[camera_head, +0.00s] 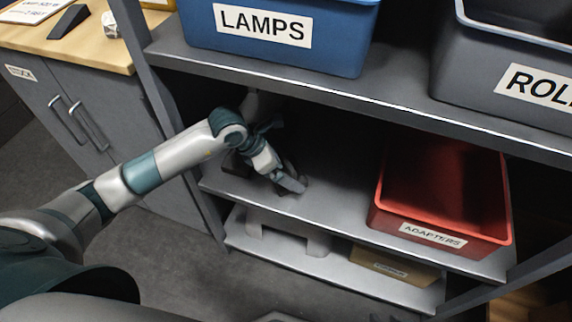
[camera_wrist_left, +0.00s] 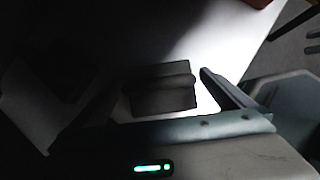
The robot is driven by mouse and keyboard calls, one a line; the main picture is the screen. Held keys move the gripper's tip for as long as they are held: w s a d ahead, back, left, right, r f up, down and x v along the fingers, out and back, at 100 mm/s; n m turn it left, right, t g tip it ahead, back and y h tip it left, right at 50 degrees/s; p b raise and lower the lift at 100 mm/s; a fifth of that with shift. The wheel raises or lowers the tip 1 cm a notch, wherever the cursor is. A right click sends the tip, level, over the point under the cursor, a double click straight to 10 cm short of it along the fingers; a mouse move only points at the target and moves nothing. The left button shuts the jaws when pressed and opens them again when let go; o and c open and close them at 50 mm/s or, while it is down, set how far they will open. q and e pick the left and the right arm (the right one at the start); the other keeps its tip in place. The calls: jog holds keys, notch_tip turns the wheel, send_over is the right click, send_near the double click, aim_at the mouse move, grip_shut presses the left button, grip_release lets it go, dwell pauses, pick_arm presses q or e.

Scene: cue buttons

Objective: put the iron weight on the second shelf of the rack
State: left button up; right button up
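The rack's middle visible shelf (camera_head: 335,218) holds a red bin at its right side. My left gripper (camera_head: 290,182) reaches in over the left part of this shelf, below the upper shelf. In the left wrist view a dark grey block with a rounded bar across it, seemingly the iron weight (camera_wrist_left: 163,90), sits between my spread fingers. A gap shows between it and the right finger. The left finger is in deep shadow. The weight seems to rest on the pale shelf surface. In the head view it is mostly hidden by my gripper and shadow. My right gripper is out of view.
A red ADAPTERS bin (camera_head: 440,190) stands right of my left gripper. A blue LAMPS bin (camera_head: 275,35) and a grey bin (camera_head: 505,60) stand on the upper shelf (camera_head: 390,105) above my arm. The lowest shelf (camera_head: 300,258) holds a tan box (camera_head: 393,266).

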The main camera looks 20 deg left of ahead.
pick_arm(q)
jog(key=shift+v, duration=3.75)
